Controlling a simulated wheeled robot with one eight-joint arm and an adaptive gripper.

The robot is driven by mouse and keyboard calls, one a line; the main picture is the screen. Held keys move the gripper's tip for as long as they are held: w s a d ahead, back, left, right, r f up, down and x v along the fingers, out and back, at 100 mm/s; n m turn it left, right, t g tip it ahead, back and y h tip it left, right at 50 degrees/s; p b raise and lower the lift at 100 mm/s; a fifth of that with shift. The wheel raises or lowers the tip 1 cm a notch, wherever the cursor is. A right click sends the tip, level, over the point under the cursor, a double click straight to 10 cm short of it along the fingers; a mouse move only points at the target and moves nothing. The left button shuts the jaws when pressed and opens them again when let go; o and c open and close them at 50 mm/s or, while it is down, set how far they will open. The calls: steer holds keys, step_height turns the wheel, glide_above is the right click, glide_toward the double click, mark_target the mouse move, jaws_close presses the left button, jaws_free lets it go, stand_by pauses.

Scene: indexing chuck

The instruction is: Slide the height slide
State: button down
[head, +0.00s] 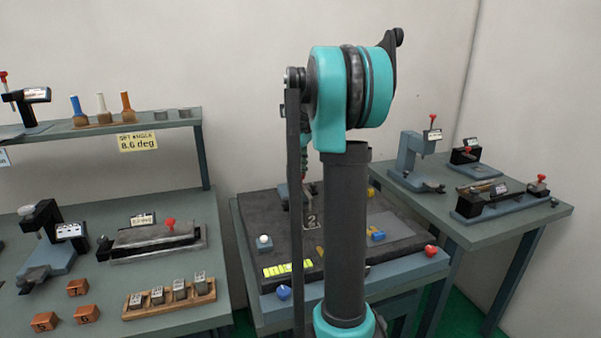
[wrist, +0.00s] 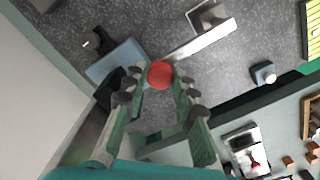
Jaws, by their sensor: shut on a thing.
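The height slide's red knob (wrist: 160,74) sits between my gripper's fingertips (wrist: 159,82) in the wrist view, and the fingers are shut on it. A blue base (wrist: 118,62) with a black part shows beside the knob. A pale bar (wrist: 200,42) runs from near the knob toward a small metal block (wrist: 209,15). In the head view the blue stand (head: 283,190) is at the back of the dark granite plate (head: 262,215). My arm hides much of the slide and gripper there.
A block marked 2 (head: 311,219) stands on the plate. Side tables hold other fixtures. A wall is close behind.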

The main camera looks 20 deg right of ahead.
step_height(320, 180, up, 10)
stand_by(0.5)
steer(key=c, duration=1.2)
jaws_free()
step_height(320, 180, up, 12)
